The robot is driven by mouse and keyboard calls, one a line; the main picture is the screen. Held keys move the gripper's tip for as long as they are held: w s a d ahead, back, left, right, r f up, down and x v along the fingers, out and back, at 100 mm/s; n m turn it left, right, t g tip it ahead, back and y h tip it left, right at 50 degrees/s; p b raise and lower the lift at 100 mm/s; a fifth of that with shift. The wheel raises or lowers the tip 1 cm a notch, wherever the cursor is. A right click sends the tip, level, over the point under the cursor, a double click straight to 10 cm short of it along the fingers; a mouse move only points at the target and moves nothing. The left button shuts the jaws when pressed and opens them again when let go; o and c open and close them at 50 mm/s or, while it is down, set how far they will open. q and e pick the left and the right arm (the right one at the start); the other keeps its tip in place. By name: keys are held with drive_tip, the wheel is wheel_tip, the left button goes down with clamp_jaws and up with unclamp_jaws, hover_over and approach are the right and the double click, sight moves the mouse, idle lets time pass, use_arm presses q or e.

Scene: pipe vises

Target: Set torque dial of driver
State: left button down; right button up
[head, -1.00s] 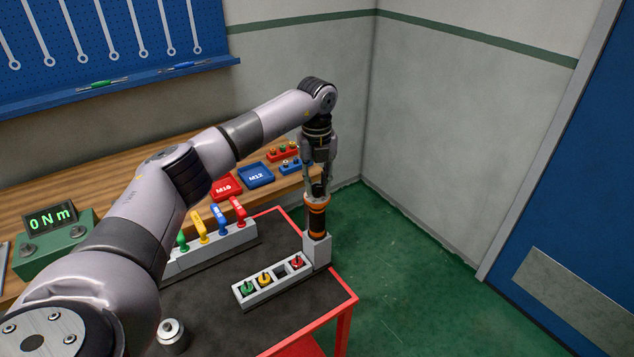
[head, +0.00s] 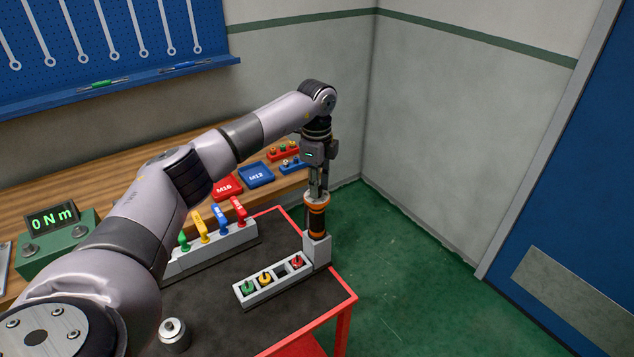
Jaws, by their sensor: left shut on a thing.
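The driver (head: 316,220) stands upright in a grey holder (head: 317,250) at the far right corner of the cart. It has a dark body, orange bands and a light top part. My left gripper (head: 318,192) points straight down over the driver and is shut on its top. The fingers partly hide that top, and any dial marks are too small to read. My right gripper is not in view.
A grey tray (head: 258,295) with green, yellow and red pieces lies beside the holder. Behind it is a rack (head: 215,250) of coloured-handled tools. A green meter (head: 58,247) reading 0 Nm, a red M16 tray (head: 226,187) and a blue M12 tray (head: 257,174) sit on the wooden bench.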

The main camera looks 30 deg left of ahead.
use_arm(q)
drive_tip(key=shift+n, duration=1.9)
drive_tip(key=c, duration=1.3)
unclamp_jaws()
drive_tip(key=shift+c, duration=0.2)
wheel_tip(320, 180, up, 12)
